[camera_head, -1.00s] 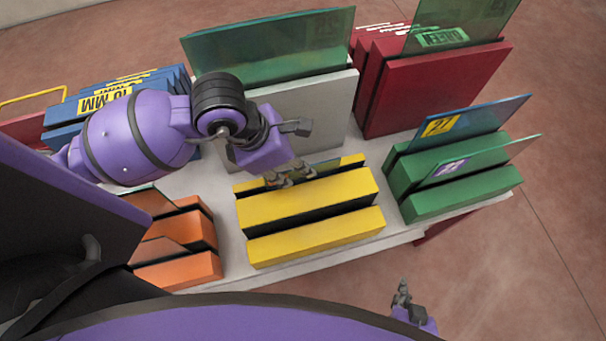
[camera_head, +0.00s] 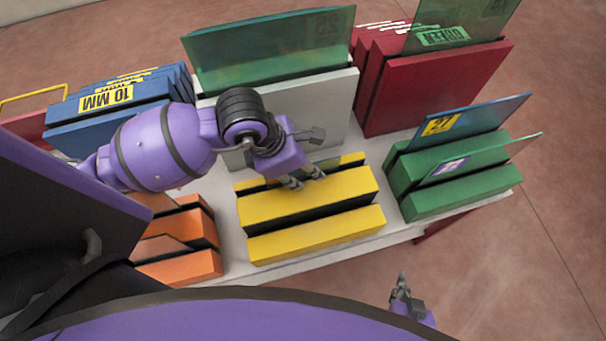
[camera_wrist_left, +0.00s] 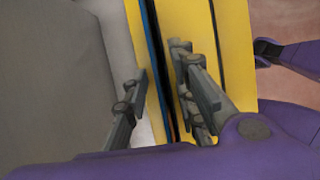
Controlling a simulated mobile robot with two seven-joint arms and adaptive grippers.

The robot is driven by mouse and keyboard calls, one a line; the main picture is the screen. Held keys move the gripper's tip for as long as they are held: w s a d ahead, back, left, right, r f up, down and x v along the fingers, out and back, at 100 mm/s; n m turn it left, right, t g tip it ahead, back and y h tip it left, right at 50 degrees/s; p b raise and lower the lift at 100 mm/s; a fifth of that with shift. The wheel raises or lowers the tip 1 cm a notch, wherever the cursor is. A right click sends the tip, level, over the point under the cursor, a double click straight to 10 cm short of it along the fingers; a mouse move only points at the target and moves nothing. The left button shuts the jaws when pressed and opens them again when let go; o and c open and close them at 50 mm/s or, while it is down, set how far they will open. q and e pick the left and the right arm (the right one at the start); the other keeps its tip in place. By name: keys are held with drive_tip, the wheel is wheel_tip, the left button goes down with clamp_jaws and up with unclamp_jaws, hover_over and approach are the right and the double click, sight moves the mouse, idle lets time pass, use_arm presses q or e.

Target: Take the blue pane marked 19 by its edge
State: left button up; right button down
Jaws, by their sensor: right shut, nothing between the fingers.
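No mark 19 is readable in any view. A thin blue pane edge (camera_wrist_left: 150,40) shows in the rear slot of the yellow rack (camera_head: 310,203), seen almost edge-on in the left wrist view. My left gripper (camera_head: 305,180) is over that rear slot. In the left wrist view its fingers (camera_wrist_left: 160,62) are apart, one on each side of the blue edge, with no clear contact on it. The pane's face is hidden in the rack. My right gripper (camera_head: 402,288) is shut and empty, near the bottom right of the head view, away from the table.
A green rack (camera_head: 460,195) holds a blue pane marked 27 (camera_head: 470,122) and a pane with a purple label (camera_head: 480,160). A grey rack (camera_head: 335,105) with a tall green pane (camera_head: 270,50) stands behind my left gripper. Orange, blue and red racks stand around.

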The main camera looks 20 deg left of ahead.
use_arm(q)
clamp_jaws()
idle(0.3)
